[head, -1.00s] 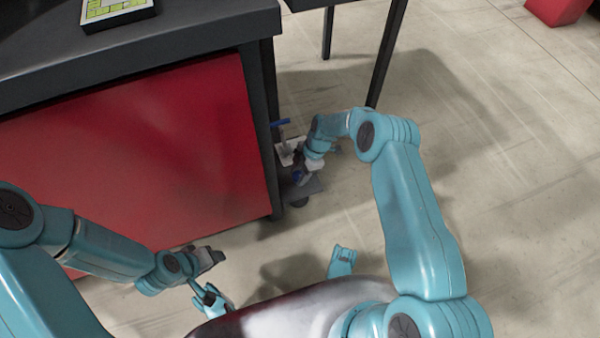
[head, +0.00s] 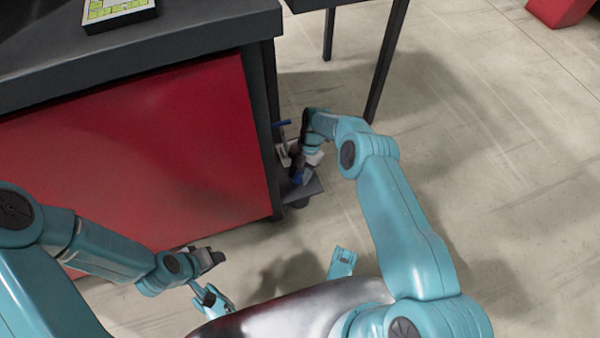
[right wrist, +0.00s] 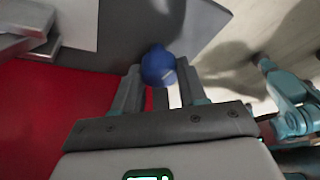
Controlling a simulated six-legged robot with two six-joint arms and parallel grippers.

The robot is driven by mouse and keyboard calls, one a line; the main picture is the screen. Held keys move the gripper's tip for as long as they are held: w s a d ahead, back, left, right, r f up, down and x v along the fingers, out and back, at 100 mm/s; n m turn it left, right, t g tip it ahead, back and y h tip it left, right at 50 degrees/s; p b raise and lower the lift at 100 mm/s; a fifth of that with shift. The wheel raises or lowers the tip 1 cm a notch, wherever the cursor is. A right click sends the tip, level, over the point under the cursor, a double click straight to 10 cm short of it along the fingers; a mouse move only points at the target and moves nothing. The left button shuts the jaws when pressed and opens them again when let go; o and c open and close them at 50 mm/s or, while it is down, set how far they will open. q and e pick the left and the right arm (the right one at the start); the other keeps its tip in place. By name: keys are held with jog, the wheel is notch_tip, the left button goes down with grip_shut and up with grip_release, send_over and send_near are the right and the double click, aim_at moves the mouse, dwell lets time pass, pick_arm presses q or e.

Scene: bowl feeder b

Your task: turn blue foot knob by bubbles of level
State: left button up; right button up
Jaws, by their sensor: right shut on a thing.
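The blue foot knob (right wrist: 158,66) sits between the fingertips of my right gripper (right wrist: 158,84), which is shut on it.
The red panel (head: 130,160) and dark bench leg (head: 265,130) stand close left of the right gripper. Thin dark table legs (head: 388,60) stand farther back. The floor at right is clear.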

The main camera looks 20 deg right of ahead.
jog(key=shift+a, duration=0.1)
jog(key=o, duration=1.1)
jog(key=shift+c, duration=0.2)
